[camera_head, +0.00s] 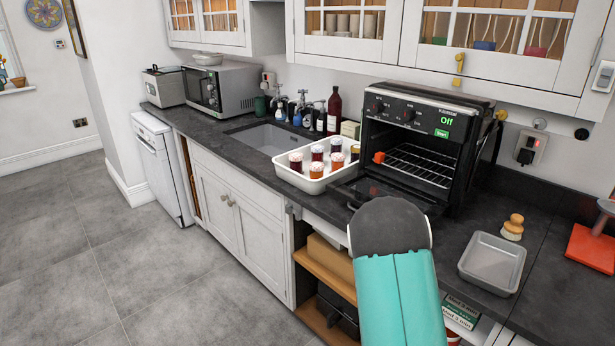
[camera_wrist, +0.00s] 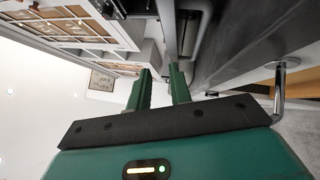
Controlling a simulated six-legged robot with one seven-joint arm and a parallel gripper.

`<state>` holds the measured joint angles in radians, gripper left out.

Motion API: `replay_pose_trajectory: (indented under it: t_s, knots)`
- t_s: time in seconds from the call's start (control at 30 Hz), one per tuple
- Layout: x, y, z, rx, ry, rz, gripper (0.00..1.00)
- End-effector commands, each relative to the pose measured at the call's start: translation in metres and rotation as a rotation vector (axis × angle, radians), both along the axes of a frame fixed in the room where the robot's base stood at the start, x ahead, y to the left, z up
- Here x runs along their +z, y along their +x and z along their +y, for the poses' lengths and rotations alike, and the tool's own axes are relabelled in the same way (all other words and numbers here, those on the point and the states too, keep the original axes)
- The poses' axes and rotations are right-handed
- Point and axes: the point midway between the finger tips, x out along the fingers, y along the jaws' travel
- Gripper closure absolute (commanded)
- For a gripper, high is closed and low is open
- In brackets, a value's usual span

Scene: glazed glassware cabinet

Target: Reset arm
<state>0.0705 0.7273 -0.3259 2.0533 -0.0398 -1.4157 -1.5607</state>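My gripper (camera_wrist: 161,74) shows in the wrist view with its two green fingers apart and nothing between them. In the head view my teal and dark grey arm reaches up from the bottom edge in front of the counter, and its fingers cannot be made out there. The arm hides part of the counter front and the open shelves behind it.
The black oven (camera_head: 425,130) reads Off and its door is lowered. A white tray (camera_head: 302,179) of jars stands left of it, near the sink (camera_head: 268,139). A grey metal tray (camera_head: 491,262) lies at right. Glazed cabinets (camera_head: 490,30) hang above. Floor (camera_head: 90,240) at left is clear.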

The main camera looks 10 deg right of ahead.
Motion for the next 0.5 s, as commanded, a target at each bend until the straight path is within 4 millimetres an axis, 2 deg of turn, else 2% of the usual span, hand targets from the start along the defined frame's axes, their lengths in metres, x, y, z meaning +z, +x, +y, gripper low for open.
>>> replay_pose_trajectory:
  t_s: [0.17,0.33,0.5]
  knots:
    - [0.016,0.002,0.004,0.001,0.097,0.025,0.79]
    - [0.049,-0.002,0.020,0.002,0.359,0.099,0.79]
    - [0.079,-0.021,0.045,-0.008,0.651,0.191,0.79]
